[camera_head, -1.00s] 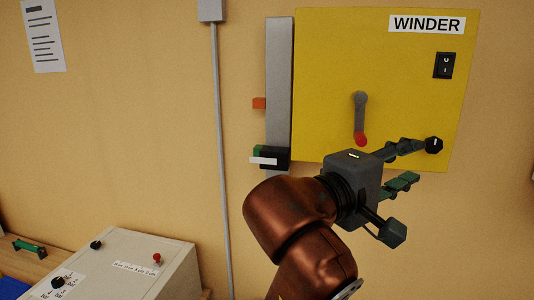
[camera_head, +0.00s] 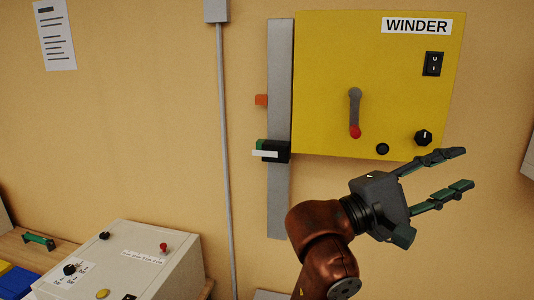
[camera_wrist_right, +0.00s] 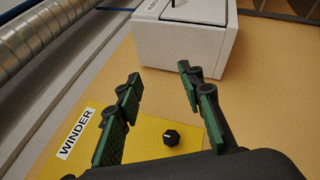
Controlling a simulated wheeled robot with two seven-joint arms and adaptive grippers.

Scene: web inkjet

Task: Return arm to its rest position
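My right gripper (camera_head: 455,174) is in the lower right of the head view, with its copper arm coming up from below. Its green-padded fingers are spread with nothing between them. The right wrist view also shows both fingers (camera_wrist_right: 160,92) apart and empty. The gripper is below and right of the yellow WINDER panel (camera_head: 320,100), apart from its black knob (camera_head: 423,138). The knob also shows beyond the fingers in the right wrist view (camera_wrist_right: 171,138). My left gripper is in neither view.
The panel carries a red-tipped lever (camera_head: 355,115) and a black switch (camera_head: 433,64). A grey rail (camera_head: 279,200) with a green-and-black block (camera_head: 273,151) stands to its left. A white control box (camera_head: 130,262) is at lower left. A white box (camera_wrist_right: 185,45) shows in the wrist view.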

